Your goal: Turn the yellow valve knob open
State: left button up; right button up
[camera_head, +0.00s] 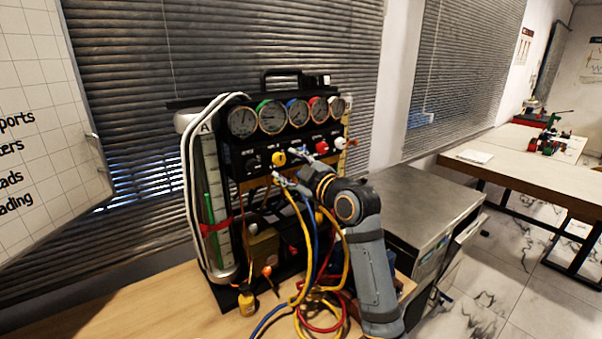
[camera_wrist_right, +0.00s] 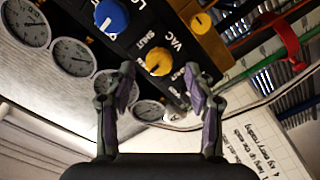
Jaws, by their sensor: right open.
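The yellow valve knob (camera_head: 279,158) is on the black panel of the gauge rig, below the row of gauges. In the right wrist view the yellow knob (camera_wrist_right: 158,62) sits between and just beyond the fingertips, with "SHUT" and "VAC" lettered around it. My right gripper (camera_head: 286,164) is open in front of the panel, its two fingers above and below the knob's level. In the right wrist view the gripper (camera_wrist_right: 159,82) is empty, with a finger to each side of the knob. Contact with the knob cannot be told. My left gripper is not in view.
A blue knob (camera_wrist_right: 112,15) is close to one finger. A red knob (camera_head: 321,147) and a white knob (camera_head: 340,142) are farther right. A small yellow bottle (camera_head: 246,301) stands on the wooden bench.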

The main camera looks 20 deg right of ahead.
jog(key=v, duration=0.8)
jog(key=shift+s, duration=0.4)
jog(key=shift+d, duration=0.2)
